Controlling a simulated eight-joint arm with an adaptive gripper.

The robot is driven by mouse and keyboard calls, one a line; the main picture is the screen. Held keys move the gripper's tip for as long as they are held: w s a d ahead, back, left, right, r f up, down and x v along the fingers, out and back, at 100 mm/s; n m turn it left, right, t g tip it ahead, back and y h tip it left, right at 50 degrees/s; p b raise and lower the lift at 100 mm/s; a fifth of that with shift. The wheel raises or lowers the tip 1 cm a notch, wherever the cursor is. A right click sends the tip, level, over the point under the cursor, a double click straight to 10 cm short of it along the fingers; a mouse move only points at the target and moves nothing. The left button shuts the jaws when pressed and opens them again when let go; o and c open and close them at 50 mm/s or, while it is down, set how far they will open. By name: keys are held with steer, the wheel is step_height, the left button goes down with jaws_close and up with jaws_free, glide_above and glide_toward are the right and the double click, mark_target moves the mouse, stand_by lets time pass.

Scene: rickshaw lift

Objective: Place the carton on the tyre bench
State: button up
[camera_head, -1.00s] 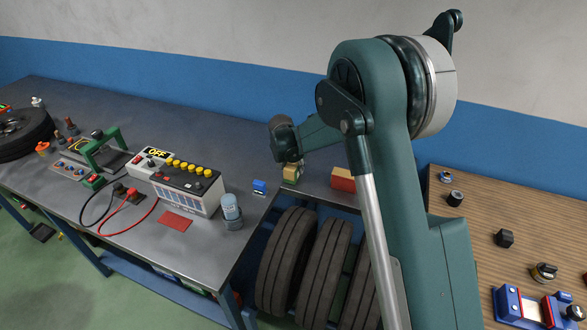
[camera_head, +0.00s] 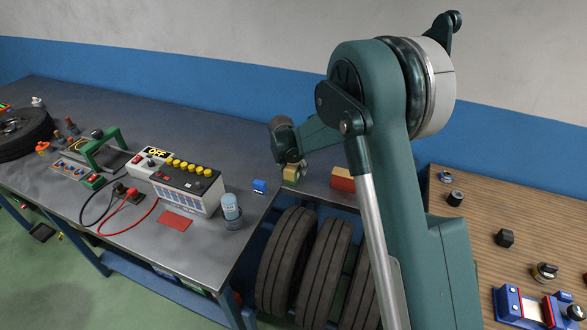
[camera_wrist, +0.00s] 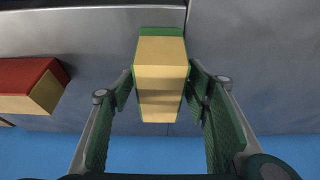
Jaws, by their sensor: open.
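A small yellow-and-green carton (camera_head: 291,174) stands on the grey metal surface above the upright tyres, and it also shows in the wrist view (camera_wrist: 162,80). My gripper (camera_wrist: 163,92) is open, with one finger on each side of the carton. The carton's near part lies between the fingers, with small gaps visible at its sides; contact cannot be told. In the head view my wrist hides part of the carton. The long grey metal bench (camera_head: 190,125) has a tyre (camera_head: 22,133) lying at its far left end.
A red-and-tan box (camera_head: 343,180) sits close beside the carton, at left in the wrist view. Upright tyres (camera_head: 286,252) stand below. A wooden table (camera_head: 480,215) is at right.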

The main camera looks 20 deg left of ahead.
steer(key=shift+r, duration=0.1)
steer(key=v, duration=1.2)
steer(key=shift+p, duration=0.35)
stand_by(0.6)
steer(key=shift+d+r, duration=0.2)
steer(key=shift+d, duration=0.05)
steer(key=s+d+r, duration=0.4)
steer(key=d+r, duration=0.2)
steer(key=d, duration=0.5)
steer(key=s+d+r+t, duration=0.1)
steer(key=s+d+r, duration=0.3)
steer(key=d+r, duration=0.55)
steer(key=s+d+r, duration=0.3)
steer(key=d+r, duration=0.1)
steer(key=d, duration=1)
steer(key=s+d+r, duration=0.2)
steer(key=s+d, duration=1.1)
steer(key=s+d+f+t, duration=0.1)
steer(key=s+d+f, duration=0.1)
steer(key=s+d, duration=0.2)
steer(key=s+d+f, duration=0.2)
steer(key=s+d, duration=0.3)
steer(key=s, duration=0.5)
steer(key=shift+f+t, duration=0.3)
steer(key=shift+t, duration=0.1)
